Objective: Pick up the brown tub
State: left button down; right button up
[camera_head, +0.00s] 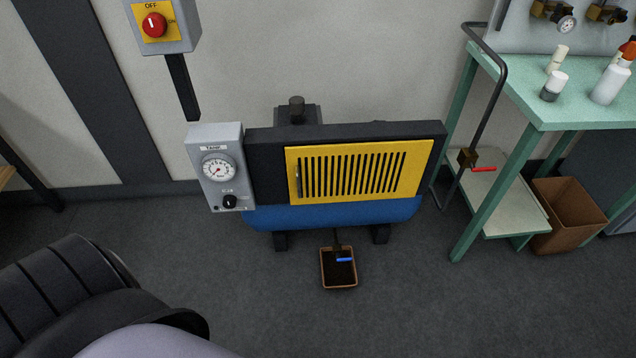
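A small brown tub (339,284) stands on the floor below the front of the blue compressor tank (335,213). It is open at the top and dark inside. A drain with a blue lever (344,260) comes down over it and hides part of its inside. A larger brown bin (568,234) stands at the right, by the green bench. Neither of my grippers shows in the head view.
The compressor has a yellow slatted panel (412,170) and a grey gauge box (216,183). A red-handled valve (484,169) on a dark pipe is beside the green bench (548,113), which holds bottles. Grey floor (420,310) in front of the tub is clear.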

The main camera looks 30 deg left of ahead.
aim_at(336, 276)
jog(key=j+u, duration=0.15)
jog(key=u, duration=0.55)
